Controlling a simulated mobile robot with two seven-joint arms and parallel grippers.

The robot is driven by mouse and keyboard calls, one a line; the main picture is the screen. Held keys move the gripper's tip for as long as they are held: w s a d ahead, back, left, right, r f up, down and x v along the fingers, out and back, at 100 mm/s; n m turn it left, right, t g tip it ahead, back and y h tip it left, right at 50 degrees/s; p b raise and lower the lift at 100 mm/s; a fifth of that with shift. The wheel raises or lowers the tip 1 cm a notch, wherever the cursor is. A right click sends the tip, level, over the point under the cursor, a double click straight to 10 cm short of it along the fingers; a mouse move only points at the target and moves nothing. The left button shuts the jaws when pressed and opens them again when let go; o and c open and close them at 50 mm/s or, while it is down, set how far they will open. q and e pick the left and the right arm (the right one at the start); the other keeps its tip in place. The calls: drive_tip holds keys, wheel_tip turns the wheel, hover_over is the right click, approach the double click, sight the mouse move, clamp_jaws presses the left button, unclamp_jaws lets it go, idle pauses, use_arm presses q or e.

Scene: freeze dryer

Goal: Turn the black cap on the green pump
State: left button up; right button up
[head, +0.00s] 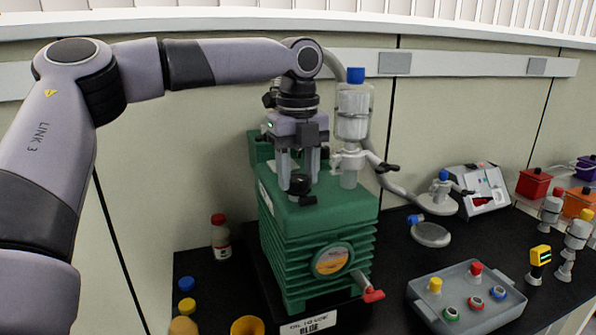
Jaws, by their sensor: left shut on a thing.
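The green pump (318,235) stands on the black bench in the middle of the head view. The black cap (300,184) sits on its top face. My left gripper (299,172) points straight down from above the pump, with one finger on either side of the black cap. It is shut on the cap, and the fingertips partly hide the cap's sides. My right gripper is not in view.
A glass trap with a blue cap (355,76) stands close to the right of my left gripper. A red-capped bottle (220,238) is left of the pump. A grey tray (425,293) with coloured caps is at the front right.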

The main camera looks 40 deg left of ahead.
sight(298, 178)
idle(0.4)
use_arm(q)
drive_tip(key=o, duration=1.1)
drive_tip(key=shift+c, duration=0.2)
drive_tip(key=shift+r, duration=3.65)
